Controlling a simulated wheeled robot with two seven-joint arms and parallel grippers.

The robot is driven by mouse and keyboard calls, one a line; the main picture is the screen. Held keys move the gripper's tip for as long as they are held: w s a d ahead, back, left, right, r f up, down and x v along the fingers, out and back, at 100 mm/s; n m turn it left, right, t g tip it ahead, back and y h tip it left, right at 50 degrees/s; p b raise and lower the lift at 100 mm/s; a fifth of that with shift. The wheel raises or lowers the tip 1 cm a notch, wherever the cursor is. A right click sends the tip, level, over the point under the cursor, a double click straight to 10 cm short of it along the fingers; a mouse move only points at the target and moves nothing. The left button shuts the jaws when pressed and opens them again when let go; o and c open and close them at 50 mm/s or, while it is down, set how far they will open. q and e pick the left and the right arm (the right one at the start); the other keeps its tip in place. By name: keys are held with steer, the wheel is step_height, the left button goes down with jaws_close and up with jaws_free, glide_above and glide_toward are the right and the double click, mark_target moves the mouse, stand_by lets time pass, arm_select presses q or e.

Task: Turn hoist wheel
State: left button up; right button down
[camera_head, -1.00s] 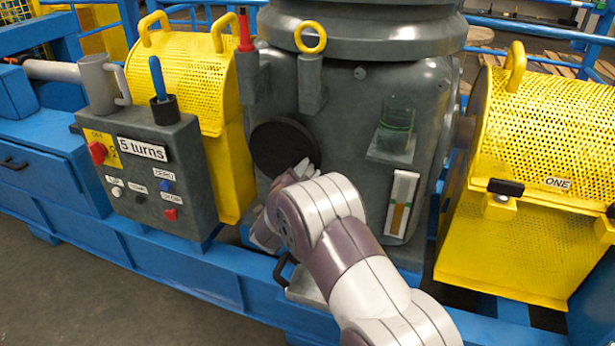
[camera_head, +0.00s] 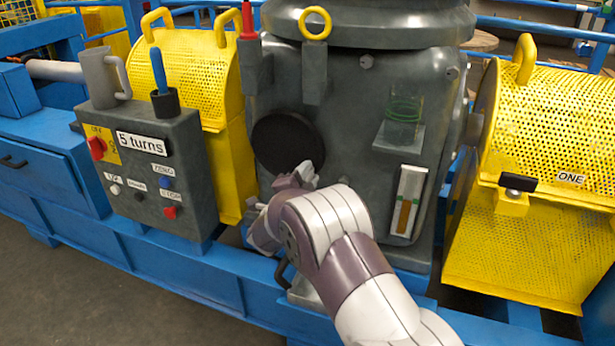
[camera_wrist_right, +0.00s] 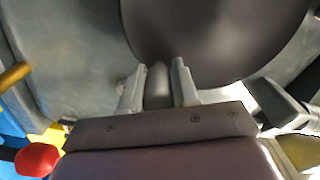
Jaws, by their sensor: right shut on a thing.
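A dark round disc (camera_head: 288,143), which looks like the hoist wheel, sits on the front of the grey housing. It fills the upper middle of the right wrist view (camera_wrist_right: 215,40). My right gripper (camera_head: 298,177) is at the disc's lower edge. In the right wrist view, its two fingers stand on either side of a short grey peg-like handle (camera_wrist_right: 158,88) and are shut on it. The handle's joint with the disc is hard to make out. My left gripper is not in view.
A grey control box (camera_head: 145,185) labelled "5 turns" stands left of my right arm. Yellow perforated guards flank the housing, one at the left (camera_head: 195,75) and one at the right (camera_head: 560,130). A blue frame rail (camera_head: 225,290) runs below.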

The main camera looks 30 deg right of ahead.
steer(key=shift+f, duration=0.1)
steer(key=c, duration=0.8)
jaws_free()
steer(key=shift+c, duration=0.2)
steer(key=p+v, duration=0.3)
steer(key=v, duration=0.9)
steer(key=shift+s+a, duration=0.25)
steer(key=shift+s, duration=0.05)
